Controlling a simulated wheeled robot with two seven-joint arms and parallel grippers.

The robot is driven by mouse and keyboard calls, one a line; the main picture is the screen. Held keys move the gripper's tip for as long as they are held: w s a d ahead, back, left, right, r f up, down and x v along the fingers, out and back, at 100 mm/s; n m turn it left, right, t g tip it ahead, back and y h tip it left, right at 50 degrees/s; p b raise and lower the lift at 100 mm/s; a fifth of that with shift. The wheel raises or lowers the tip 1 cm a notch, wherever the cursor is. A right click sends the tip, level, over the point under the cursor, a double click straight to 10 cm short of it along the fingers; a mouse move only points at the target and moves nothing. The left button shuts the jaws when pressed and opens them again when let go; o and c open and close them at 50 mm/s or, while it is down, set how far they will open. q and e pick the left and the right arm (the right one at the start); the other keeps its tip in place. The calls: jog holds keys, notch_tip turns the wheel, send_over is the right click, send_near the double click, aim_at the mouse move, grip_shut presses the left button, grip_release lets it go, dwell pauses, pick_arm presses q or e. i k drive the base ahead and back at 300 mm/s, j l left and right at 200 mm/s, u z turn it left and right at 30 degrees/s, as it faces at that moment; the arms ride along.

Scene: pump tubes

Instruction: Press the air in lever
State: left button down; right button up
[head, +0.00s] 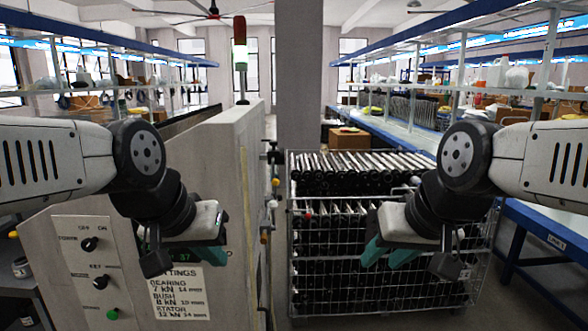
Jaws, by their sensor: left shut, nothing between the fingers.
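Small valve fittings and handles (274,182) run down the end edge of the grey machine cabinet (215,150), near the middle of the head view. They are too small to tell which one is the air in lever. My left gripper (212,257), with teal fingers, is shut and empty in front of the cabinet's face, left of the fittings and apart from them. My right gripper (378,256) hangs in front of the wire crate, to the right of the fittings. Whether its teal fingers are parted is unclear.
A control panel (80,222) with black knobs and a green button is at the left. A wire crate (291,262) full of dark tubes stands right of the cabinet. A signal light (240,55) rises above the cabinet. Blue-framed benches (560,228) line the right.

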aim_at(274, 182)
jog(key=i+l+z, duration=0.1)
jog(key=i+l, duration=0.15)
jog(key=i+l+z, duration=0.15)
jog(key=i, duration=0.3)
jog(key=i+l+z, duration=0.1)
jog(key=i+l, duration=0.15)
jog(key=i, duration=0.15)
